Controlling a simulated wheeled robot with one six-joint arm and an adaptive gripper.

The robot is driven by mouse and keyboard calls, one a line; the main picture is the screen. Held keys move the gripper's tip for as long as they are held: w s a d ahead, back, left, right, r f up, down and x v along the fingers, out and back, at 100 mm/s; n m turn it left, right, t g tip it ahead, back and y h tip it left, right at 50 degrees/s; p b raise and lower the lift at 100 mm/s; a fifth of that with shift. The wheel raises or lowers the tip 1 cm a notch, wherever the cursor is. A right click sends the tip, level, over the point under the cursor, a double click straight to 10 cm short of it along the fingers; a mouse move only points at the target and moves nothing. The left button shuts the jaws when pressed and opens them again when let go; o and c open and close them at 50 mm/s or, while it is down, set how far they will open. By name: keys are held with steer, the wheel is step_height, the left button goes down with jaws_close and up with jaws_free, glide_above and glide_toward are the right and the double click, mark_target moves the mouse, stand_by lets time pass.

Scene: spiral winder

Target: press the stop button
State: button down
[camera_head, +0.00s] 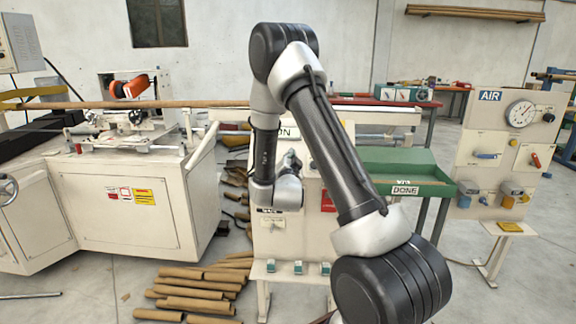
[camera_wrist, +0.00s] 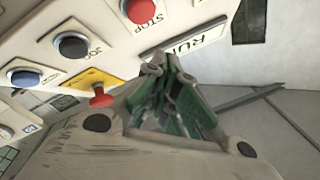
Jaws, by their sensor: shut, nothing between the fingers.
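The red stop button (camera_wrist: 142,10) shows at the top edge of the wrist view, partly cut off, on a pale panel with the label STOP below it. My gripper (camera_wrist: 155,66) is shut and empty. In the wrist view its tips lie below and slightly right of the stop button, near the RUN label (camera_wrist: 188,38). The gap to the panel is hard to judge, and no contact with the button shows. In the head view my arm covers much of the control stand (camera_head: 340,268), and I cannot make out the stop button there.
A green DONE tray (camera_head: 408,168) stands right of my arm. Cardboard tubes (camera_head: 195,302) lie on the floor.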

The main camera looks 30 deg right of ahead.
steer(key=shift+w+d+f, duration=0.45)
steer(key=shift+w+f, duration=0.15)
steer(key=shift+f, duration=0.05)
steer(key=shift+w+d+f, duration=0.4)
steer(key=shift+w+f, duration=0.2)
stand_by(0.7)
steer(key=shift+w+d+f, duration=0.2)
steer(key=shift+w+f, duration=0.05)
steer(key=shift+w+d+f, duration=0.15)
steer(key=shift+w+f, duration=0.1)
stand_by(0.8)
steer(key=shift+s+r, duration=0.1)
steer(key=shift+s+a+r, duration=0.35)
steer(key=shift+s+r, duration=0.1)
stand_by(0.4)
steer(key=shift+s+a+r, duration=0.55)
steer(key=shift+s+r, duration=0.25)
steer(key=shift+s+a+r, duration=0.55)
steer(key=shift+s+r, duration=0.25)
